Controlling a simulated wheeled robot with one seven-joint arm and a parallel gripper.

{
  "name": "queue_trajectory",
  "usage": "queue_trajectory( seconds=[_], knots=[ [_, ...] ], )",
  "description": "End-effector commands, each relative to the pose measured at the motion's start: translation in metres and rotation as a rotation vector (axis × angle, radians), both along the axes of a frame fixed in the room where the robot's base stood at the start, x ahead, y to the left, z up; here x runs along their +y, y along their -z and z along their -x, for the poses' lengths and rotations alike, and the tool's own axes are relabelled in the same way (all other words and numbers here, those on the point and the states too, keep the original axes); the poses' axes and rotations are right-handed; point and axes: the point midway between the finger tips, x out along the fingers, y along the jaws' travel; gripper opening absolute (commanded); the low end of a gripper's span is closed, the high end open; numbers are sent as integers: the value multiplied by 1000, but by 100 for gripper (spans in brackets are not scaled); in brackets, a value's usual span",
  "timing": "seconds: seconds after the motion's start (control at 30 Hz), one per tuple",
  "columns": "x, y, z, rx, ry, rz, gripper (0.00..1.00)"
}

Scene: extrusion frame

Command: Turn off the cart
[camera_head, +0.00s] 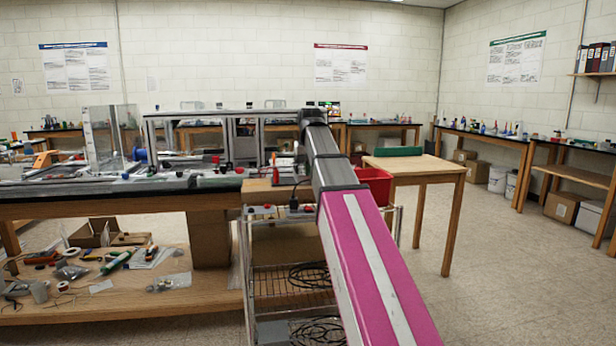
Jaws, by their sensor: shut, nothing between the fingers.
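The cart (247,285) is a metal wire-shelf trolley in front of the right end of the long workbench. Its top carries small items, among them a black piece with a cable (294,201) and small red parts. I cannot make out a switch on it. My pink and grey arm reaches up from the lower right and crosses in front of the cart's right side. The arm's far end is above the cart top, and my gripper cannot be made out there.
The long workbench (100,208) with metal extrusions is at the left, its lower shelf (195,291) cluttered with tools. A red bin (376,186) is behind my arm. A small wooden table (415,166) stands to the right. The floor at the right (510,270) is clear.

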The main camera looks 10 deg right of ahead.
Motion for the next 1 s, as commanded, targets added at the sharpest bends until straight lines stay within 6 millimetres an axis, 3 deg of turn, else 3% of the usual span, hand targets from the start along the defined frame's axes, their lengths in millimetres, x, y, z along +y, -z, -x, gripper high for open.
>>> queue_trajectory(
  seconds=[0.47,0.6,0.8,1.0],
  knots=[
    [0,77,-12,1,0,0,0],
    [0,98,-6,1,0,0,0],
    [0,114,-2,1,0,0,0],
    [0,117,-2,0,0,0,0]
  ],
)
